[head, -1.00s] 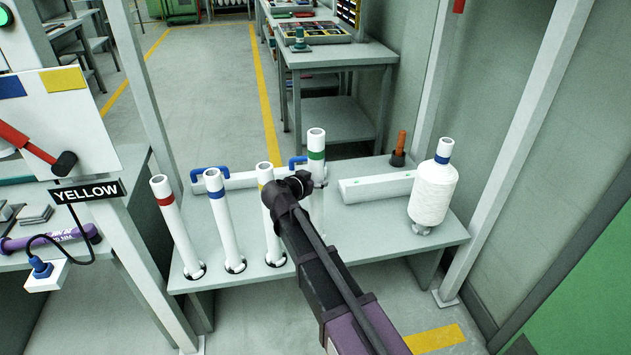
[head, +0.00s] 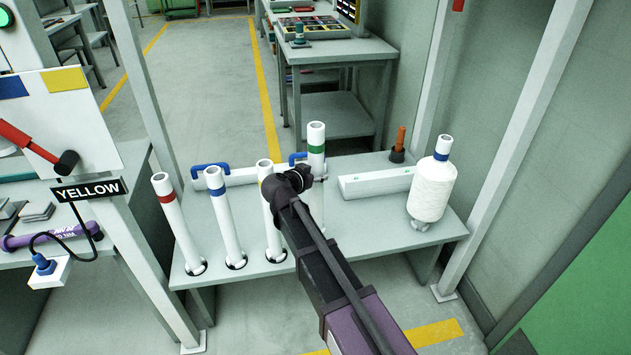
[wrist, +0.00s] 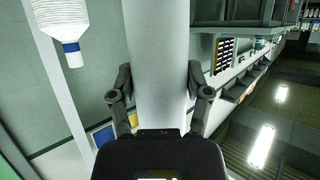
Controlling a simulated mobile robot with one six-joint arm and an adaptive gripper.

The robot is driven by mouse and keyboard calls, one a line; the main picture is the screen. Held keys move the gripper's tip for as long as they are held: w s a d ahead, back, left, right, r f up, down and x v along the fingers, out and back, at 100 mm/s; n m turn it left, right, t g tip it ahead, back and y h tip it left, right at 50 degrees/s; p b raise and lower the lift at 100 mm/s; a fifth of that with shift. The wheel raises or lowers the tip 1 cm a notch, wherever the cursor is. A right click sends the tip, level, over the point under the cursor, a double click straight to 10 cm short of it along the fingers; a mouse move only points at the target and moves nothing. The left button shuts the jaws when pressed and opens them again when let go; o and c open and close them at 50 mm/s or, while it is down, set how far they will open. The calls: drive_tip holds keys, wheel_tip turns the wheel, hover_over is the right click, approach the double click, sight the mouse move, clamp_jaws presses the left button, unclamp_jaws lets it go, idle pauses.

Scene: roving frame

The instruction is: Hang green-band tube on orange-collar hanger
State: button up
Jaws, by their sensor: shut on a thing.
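The white tube with a green band (head: 316,149) stands roughly upright above the low grey table in the head view. My gripper (head: 306,180) is shut on it below the band, mostly hidden behind my own arm. In the wrist view, the fingers of my gripper (wrist: 160,88) lie on both sides of the white tube (wrist: 158,50). The tube's lower end is hidden by my arm. I cannot make out an orange-collar hanger for certain; an orange peg on a dark base (head: 398,143) stands at the table's back right.
White blocks lie behind. Grey posts flank the table (head: 350,240). A YELLOW sign (head: 88,190) hangs left.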

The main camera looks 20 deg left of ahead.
sight(312, 201)
drive_tip(key=shift+f, duration=0.1)
drive_tip(key=shift+f+b, duration=2.45)
drive_tip(key=shift+b, duration=0.05)
wheel_tip(312, 201, down, 5)
drive_tip(key=b, duration=0.4)
drive_tip(key=shift+r+b, duration=0.2)
drive_tip(key=shift+b, duration=0.15)
drive_tip(key=shift+f, duration=0.1)
drive_tip(key=o, duration=1.4)
drive_tip(key=shift+c, duration=0.2)
drive_tip(key=shift+s, duration=0.1)
